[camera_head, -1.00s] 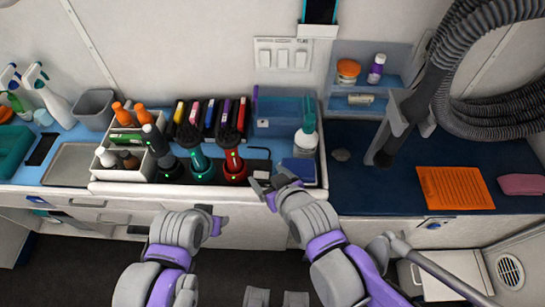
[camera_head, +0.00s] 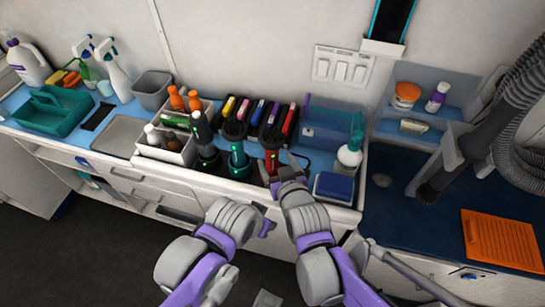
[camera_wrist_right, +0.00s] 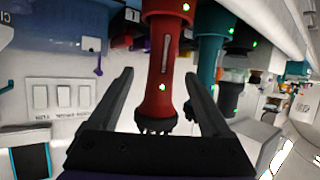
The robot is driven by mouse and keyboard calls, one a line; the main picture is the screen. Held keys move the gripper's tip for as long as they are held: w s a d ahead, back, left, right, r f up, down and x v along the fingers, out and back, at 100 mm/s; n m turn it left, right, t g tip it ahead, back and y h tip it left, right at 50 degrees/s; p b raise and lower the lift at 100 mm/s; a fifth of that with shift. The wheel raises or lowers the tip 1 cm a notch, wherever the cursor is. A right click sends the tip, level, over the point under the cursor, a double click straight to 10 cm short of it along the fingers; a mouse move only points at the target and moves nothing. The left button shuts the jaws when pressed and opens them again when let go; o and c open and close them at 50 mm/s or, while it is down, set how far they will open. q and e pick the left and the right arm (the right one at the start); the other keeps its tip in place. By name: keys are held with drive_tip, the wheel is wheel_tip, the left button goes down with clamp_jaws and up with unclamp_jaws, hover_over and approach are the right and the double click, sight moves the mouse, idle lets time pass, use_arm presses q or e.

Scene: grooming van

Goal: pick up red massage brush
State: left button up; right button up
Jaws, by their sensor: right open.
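The red massage brush (camera_head: 271,158) stands upright on the counter, at the right of a row of similar tools. Its lower part is partly hidden behind my right gripper (camera_head: 283,178). In the right wrist view the red brush (camera_wrist_right: 163,65) runs between the two fingers of my right gripper (camera_wrist_right: 158,80). Its bristled head points toward the palm. The fingers are open, with a gap visible on each side of the brush. My left gripper (camera_head: 263,218) is open and empty in front of the counter drawers, below and left of the brush.
A teal brush (camera_head: 238,158) stands close left of the red one, and a black-and-grey tool (camera_head: 205,143) beyond it. A blue box (camera_head: 334,186) and white pump bottle (camera_head: 349,157) are to the right. A rack of colored items (camera_head: 260,115) stands behind.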

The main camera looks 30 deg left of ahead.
sight(274, 159)
drive_tip(key=x, duration=0.4)
drive_tip(key=shift+a+f, duration=0.15)
drive_tip(key=shift+f, duration=0.05)
clamp_jaws()
